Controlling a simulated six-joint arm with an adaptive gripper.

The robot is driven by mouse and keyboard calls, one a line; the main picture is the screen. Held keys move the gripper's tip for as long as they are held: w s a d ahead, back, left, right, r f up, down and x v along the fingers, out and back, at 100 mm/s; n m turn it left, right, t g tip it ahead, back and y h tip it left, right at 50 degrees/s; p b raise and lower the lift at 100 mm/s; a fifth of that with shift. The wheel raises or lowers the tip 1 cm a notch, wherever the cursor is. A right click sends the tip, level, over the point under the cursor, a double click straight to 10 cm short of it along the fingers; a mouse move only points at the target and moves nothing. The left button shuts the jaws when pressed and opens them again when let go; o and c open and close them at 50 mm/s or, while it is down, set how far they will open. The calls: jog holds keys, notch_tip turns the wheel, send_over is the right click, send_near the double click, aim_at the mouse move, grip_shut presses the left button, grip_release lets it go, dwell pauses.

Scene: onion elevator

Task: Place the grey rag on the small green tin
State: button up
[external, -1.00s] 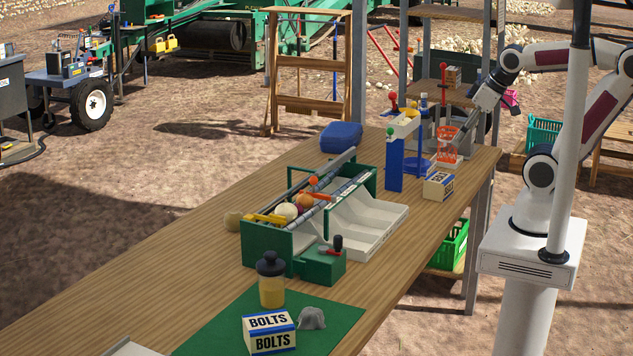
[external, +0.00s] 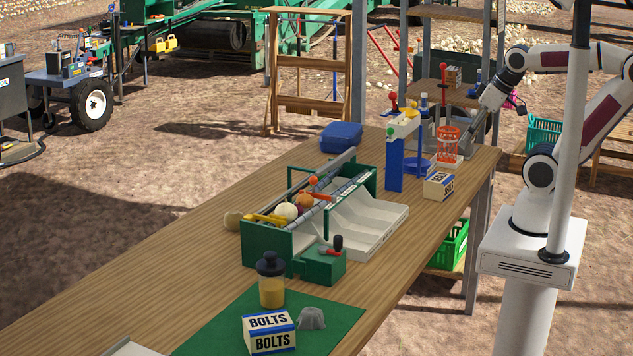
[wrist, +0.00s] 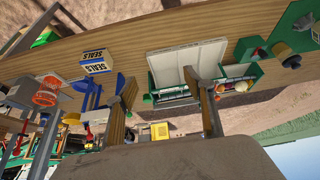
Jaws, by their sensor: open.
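A crumpled grey rag (external: 312,318) lies on the green mat at the table's near end, just right of a white and blue BOLTS box. I cannot make out a small green tin for certain in either view. My gripper (external: 467,143) is at the far right end of the table, beside the orange basket and far from the rag. In the wrist view my gripper (wrist: 166,108) shows its two fingers spread apart with nothing between them, so it is open and empty.
The BOLTS box (external: 269,332) and a yellow jar with a dark lid (external: 271,280) stand near the rag. A green elevator model (external: 269,243) holding onions stands mid-table.

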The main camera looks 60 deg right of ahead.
jog(key=w+a+n+t+y, duration=0.1)
jog(key=w+a+n, duration=0.1)
jog(key=w+a, duration=0.7)
jog(key=w+a+n+t, duration=0.1)
jog(key=w+a+n, duration=0.25)
jog(key=w, duration=0.85)
jog(key=n+g+y, duration=0.4)
jog(key=n+y, duration=0.3)
jog(key=n, duration=0.1)
send_over(311, 312)
jog(key=s+d, duration=0.2)
jog(key=d, duration=0.4)
jog(key=f, duration=2.1)
jog(key=shift+w+a+f, duration=0.15)
jog(key=shift+a+f, duration=0.1)
jog(key=shift+f, duration=0.05)
jog(key=shift+s+a+f, duration=0.25)
jog(key=shift+s+a, duration=0.05)
jog(key=shift+a+f, duration=0.1)
jog(key=shift+x, duration=1.15)
